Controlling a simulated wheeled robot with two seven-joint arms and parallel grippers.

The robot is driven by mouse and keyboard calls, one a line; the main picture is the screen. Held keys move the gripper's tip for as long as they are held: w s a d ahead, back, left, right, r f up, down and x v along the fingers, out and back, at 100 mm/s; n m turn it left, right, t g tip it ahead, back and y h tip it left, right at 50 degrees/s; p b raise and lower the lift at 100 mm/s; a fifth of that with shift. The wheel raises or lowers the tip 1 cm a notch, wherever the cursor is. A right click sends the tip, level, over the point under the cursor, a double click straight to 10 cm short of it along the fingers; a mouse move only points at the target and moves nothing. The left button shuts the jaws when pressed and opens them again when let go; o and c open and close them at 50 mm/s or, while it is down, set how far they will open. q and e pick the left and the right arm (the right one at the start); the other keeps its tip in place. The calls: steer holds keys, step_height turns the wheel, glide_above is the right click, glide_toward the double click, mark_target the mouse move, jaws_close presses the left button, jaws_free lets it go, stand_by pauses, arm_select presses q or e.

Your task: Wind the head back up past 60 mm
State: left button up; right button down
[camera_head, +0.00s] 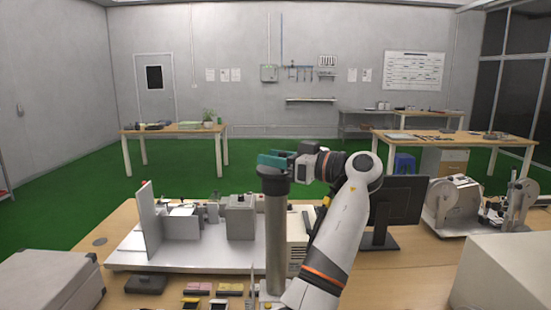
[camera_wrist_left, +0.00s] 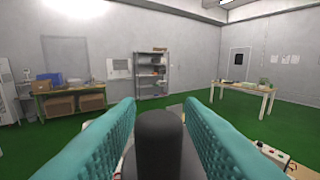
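A grey upright column (camera_head: 276,245) with a wider dark collar near its top stands at the front of the bench. My left gripper (camera_head: 272,159), with teal fingers, is level with the column's top in the head view. In the left wrist view the two fingers (camera_wrist_left: 160,105) are spread apart, with a dark rounded post top (camera_wrist_left: 160,135) low between them. I cannot tell whether they touch it. No millimetre scale or reading is legible, and I cannot pick out the head. My right gripper is not in view.
A white-based fixture with an upright plate (camera_head: 150,222) stands left of the column. A black monitor (camera_head: 398,205) and a machine with round discs (camera_head: 443,203) stand right. Grey boxes fill the front left (camera_head: 50,283) and front right (camera_head: 505,275) corners.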

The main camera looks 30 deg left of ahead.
arm_select(q)
steer(key=shift+d, duration=0.15)
steer(key=shift+d, duration=0.3)
steer(key=d+b, duration=0.4)
steer(key=d, duration=0.7)
steer(key=shift+w, duration=0.2)
steer(key=shift+d, duration=0.1)
